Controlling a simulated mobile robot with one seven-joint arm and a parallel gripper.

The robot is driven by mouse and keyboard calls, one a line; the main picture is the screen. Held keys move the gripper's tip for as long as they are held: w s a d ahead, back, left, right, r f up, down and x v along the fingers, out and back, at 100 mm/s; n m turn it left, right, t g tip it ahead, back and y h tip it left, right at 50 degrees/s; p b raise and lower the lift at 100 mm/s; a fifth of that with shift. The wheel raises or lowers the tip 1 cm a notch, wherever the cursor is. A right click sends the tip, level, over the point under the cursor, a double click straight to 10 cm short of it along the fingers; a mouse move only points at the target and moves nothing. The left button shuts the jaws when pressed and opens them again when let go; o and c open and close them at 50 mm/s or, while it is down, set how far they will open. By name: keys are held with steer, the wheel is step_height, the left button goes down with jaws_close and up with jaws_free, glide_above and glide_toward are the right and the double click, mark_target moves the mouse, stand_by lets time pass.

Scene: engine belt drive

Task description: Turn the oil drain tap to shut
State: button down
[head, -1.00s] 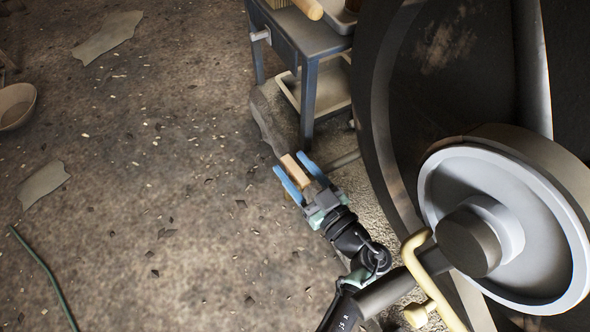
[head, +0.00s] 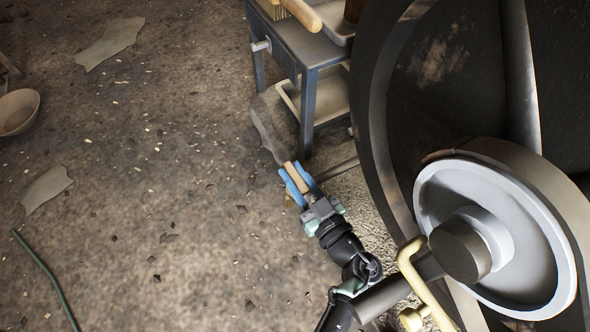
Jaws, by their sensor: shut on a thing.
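My gripper (head: 297,177) has two blue fingers and is low, left of the big dark wheel in the head view. It is shut on a narrow tan, wood-like handle (head: 297,178). A long grey, flat shape (head: 265,130) runs up and left from the handle's far end; I cannot tell whether they are joined. I cannot tell for sure whether the handle belongs to the oil drain tap. A grey pipe (head: 336,169) runs just right of the fingers. The fingers hide part of the handle.
A blue-grey metal table (head: 310,55) stands above my gripper. The large dark wheel (head: 385,130) and a pale pulley (head: 440,190) fill the right. A yellow bent bar (head: 412,262) is near my arm. The littered floor on the left is mostly open, with a bowl (head: 18,112).

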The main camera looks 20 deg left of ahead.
steer(key=shift+m+t+h+p, duration=0.4)
steer(key=shift+t, duration=0.1)
steer(key=c, duration=0.7)
jaws_free()
steer(key=shift+s+d+r+p, duration=0.1)
steer(key=shift+s+d+p, duration=0.2)
steer(key=shift+d+p, duration=0.15)
steer(key=p+v, duration=0.5)
steer(key=v, duration=0.7)
